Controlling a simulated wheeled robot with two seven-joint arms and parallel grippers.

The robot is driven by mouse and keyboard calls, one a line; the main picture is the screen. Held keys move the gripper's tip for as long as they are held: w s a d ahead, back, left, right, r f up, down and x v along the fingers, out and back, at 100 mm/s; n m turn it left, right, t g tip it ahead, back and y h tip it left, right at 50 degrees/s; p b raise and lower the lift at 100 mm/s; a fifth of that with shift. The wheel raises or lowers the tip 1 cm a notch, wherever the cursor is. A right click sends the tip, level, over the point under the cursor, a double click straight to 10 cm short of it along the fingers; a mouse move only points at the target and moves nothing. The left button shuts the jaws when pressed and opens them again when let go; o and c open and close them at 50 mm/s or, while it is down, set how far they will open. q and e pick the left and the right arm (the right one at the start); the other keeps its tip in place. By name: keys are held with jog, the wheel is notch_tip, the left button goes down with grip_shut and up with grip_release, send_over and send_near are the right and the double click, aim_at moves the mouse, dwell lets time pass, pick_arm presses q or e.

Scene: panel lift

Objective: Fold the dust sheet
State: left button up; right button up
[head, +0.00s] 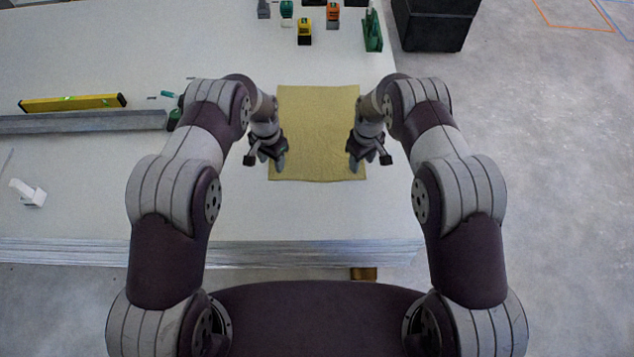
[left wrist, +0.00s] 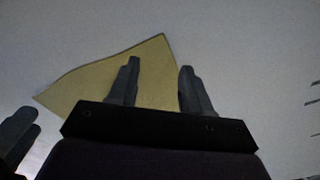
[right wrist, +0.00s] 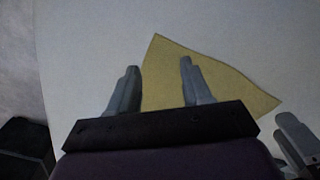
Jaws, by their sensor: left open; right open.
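The dust sheet (head: 318,130) is a yellow cloth lying flat and spread out on the white panel stack in the head view. My left gripper (head: 279,168) is over its left edge near the front left corner. My right gripper (head: 354,168) is over its right edge near the front right corner. In the left wrist view the sheet (left wrist: 100,80) shows behind the open, empty fingers (left wrist: 157,80). In the right wrist view the sheet (right wrist: 225,85) shows behind the open, empty fingers (right wrist: 158,80). I cannot tell whether the fingertips touch the cloth.
A yellow spirit level (head: 72,103) and a grey metal bar (head: 80,122) lie at the left. A white object (head: 28,193) lies front left. Several small tools, including a yellow one (head: 304,32) and a green one (head: 372,32), stand at the back. A black box (head: 435,25) stands beyond the right edge.

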aim_at(274, 173)
pick_arm(q)
notch_tip(274, 173, down, 3)
jog(key=shift+d+r, duration=0.1)
jog(key=shift+r, duration=0.05)
pick_arm(e)
notch_tip(274, 173, down, 3)
jog(key=shift+d+r, duration=0.1)
pick_arm(q)
jog(key=shift+f, duration=0.3)
pick_arm(e)
jog(key=shift+f, duration=0.3)
pick_arm(q)
jog(key=shift+f+b, duration=0.25)
jog(key=shift+b, duration=0.1)
jog(key=shift+c, duration=0.2)
pick_arm(e)
jog(key=shift+f, duration=0.25)
jog(key=shift+c, duration=0.2)
pick_arm(q)
jog(key=shift+c, duration=1.3)
pick_arm(e)
jog(key=shift+c, duration=1.3)
pick_arm(q)
grip_shut()
pick_arm(e)
grip_shut()
pick_arm(q)
jog(key=shift+r, duration=0.1)
